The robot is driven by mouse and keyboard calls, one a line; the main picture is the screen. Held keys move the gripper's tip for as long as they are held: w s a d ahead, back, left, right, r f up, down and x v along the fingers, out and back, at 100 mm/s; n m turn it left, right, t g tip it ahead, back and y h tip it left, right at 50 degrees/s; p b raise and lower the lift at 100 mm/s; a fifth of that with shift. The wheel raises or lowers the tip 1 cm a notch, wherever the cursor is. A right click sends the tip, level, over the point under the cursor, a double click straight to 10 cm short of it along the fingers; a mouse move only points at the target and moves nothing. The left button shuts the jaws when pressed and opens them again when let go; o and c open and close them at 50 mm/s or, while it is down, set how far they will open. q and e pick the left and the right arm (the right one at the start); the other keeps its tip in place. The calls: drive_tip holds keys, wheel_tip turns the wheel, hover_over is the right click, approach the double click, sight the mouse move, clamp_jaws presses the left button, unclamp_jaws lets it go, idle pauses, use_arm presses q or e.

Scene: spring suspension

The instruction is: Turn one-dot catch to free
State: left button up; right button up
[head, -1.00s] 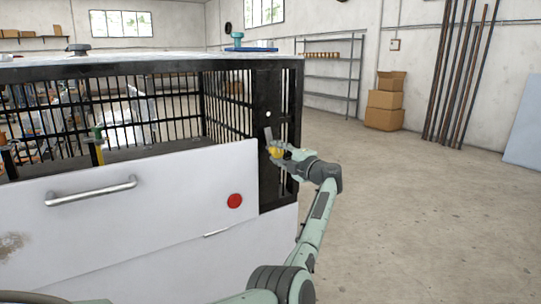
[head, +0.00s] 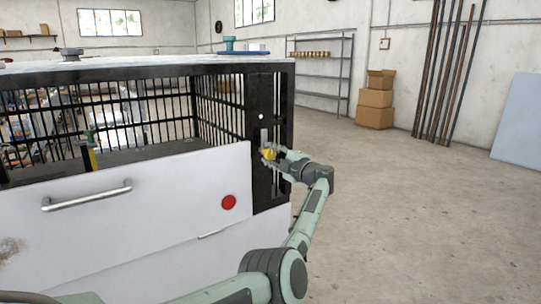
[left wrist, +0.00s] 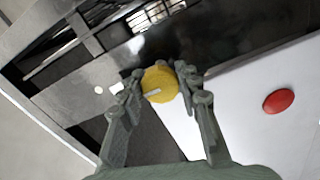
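The catch is a round yellow knob (head: 268,155) with a white line on its face, on the black corner post (head: 262,185) of the cage. A single white dot (head: 261,116) sits above it on the post, with a light grey bar (head: 264,135) between them. My left gripper (head: 270,153) is at the knob. In the left wrist view its two fingers (left wrist: 158,78) stand on either side of the yellow knob (left wrist: 160,84) and appear closed on it. The dot (left wrist: 98,90) shows left of the fingers. My right gripper is out of view.
A white panel (head: 150,190) with a metal handle (head: 87,196) and a red button (head: 229,202) is left of the post. A teal knob (head: 229,42) is on top of the cage. Cartons (head: 375,105) and a shelf (head: 322,70) stand behind. Floor at right is clear.

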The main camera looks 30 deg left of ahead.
use_arm(q)
drive_tip(key=o, duration=0.4)
drive_tip(key=v, duration=1.2)
